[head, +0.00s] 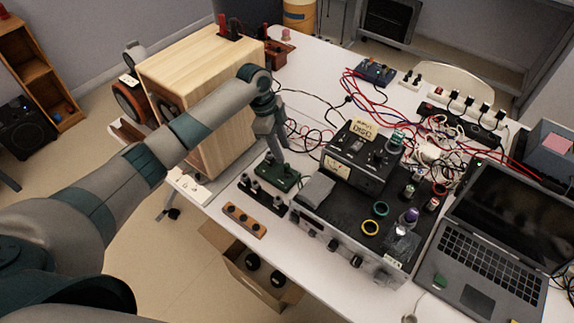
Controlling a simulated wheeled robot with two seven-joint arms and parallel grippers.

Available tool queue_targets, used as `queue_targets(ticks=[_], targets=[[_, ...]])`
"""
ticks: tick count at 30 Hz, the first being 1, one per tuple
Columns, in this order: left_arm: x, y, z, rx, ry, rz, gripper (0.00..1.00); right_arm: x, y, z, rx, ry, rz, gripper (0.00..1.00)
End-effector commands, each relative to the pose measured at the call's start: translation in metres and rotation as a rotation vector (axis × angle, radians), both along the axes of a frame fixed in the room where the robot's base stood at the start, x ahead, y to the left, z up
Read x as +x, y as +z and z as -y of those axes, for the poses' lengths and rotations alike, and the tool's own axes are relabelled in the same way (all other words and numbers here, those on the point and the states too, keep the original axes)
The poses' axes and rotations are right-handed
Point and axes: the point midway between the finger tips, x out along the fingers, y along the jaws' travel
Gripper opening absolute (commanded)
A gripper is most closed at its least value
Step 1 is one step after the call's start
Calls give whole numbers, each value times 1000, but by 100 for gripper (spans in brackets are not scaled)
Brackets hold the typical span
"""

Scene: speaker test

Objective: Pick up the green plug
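A green block-like thing (277,178) with dark knobs or posts sits on the white table, left of the black equipment. I cannot tell whether it is the green plug. A small green thing (440,281) lies at the laptop's front left edge, near a thin cord; it may be a plug too. My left gripper (274,153) points down just above the green block, and its fingers hide part of what is behind them. I cannot tell whether it touches anything or how far its fingers are apart. My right gripper is out of view.
A large wooden speaker box (198,62) stands left of my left gripper. Black equipment (352,210) with tape rolls and small parts fills the middle. Red and black cables tangle behind it near a power strip (461,116). An open laptop (500,235) is at the right.

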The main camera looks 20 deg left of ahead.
Motion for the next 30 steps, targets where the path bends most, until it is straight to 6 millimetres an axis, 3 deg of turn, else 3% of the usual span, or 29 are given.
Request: queue_targets(ticks=[7,20,30], targets=[[0,-24,7,0,1,0,37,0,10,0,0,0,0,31],[0,-28,8,0,1,0,37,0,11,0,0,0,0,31],[-3,-57,15,0,1,-2,37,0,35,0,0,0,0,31]])
